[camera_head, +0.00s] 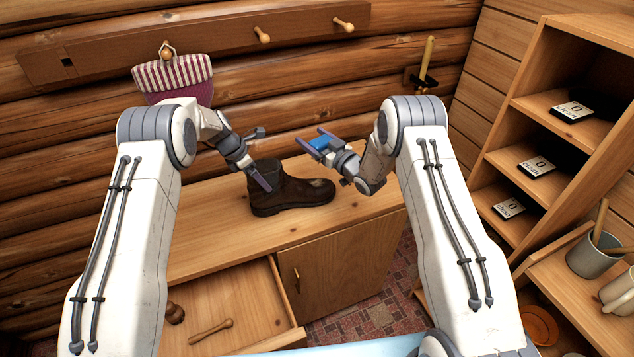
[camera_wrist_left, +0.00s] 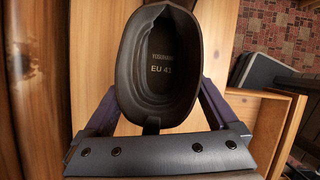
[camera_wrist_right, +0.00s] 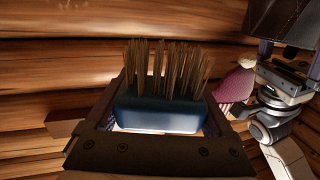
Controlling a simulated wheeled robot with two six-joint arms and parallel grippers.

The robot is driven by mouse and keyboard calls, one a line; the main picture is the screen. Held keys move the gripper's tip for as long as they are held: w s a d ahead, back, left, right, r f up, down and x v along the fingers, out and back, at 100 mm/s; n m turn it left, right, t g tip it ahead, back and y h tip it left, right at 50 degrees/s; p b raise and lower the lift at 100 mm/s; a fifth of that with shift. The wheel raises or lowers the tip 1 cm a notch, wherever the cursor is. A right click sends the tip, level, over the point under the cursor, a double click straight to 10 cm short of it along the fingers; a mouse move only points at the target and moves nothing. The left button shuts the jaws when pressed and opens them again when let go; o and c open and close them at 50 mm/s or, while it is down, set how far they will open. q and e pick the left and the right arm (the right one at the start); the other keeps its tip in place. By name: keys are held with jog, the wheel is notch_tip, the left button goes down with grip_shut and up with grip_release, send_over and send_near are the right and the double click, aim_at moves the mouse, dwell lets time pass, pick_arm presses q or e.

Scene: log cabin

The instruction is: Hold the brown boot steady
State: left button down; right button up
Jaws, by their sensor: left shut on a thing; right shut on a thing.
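A brown boot (camera_head: 288,190) stands upright on the wooden cabinet top, its toe pointing right, with a pale patch on the toe. My left gripper (camera_head: 262,160) is shut on the boot's shaft, one finger on the near side.
An open drawer (camera_head: 290,318) below the cabinet top holds a wooden tool (camera_head: 212,331). A striped bag (camera_head: 174,78) hangs from a wall peg behind my left arm. A shelf unit (camera_head: 519,106) with small labelled blocks stands at the right. The cabinet top (camera_head: 215,228) left of the boot is clear.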

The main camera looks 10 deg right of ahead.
notch_tip(320, 180, down, 11)
jog(key=shift+f, duration=0.15)
dwell(0.9)
jog(key=shift+f, duration=0.2)
dwell(0.5)
jog(key=shift+w+d+x, duration=0.1)
jog(key=shift+d+x, duration=0.05)
jog(key=shift+x, duration=0.65)
jog(key=shift+w+d+x, duration=0.1)
jog(key=shift+d+x, duration=0.1)
jog(key=shift+x, duration=0.65)
jog(key=w, duration=0.2)
jog(key=shift+w+a, duration=0.3)
jog(key=shift+w, duration=0.1)
jog(key=shift+s+d+f, duration=0.15)
jog(key=shift+s, duration=0.55)
jog(key=shift+s+d+f, duration=0.1)
jog(key=shift+s+d, duration=0.05)
jog(key=shift+s, duration=0.55)
jog(key=shift+s+d+f, duration=0.15)
jog(key=shift+s+d, duration=0.05)
jog(key=shift+s, duration=0.5)
jog(key=shift+s+d, duration=0.2)
jog(key=shift+s, duration=0.9)
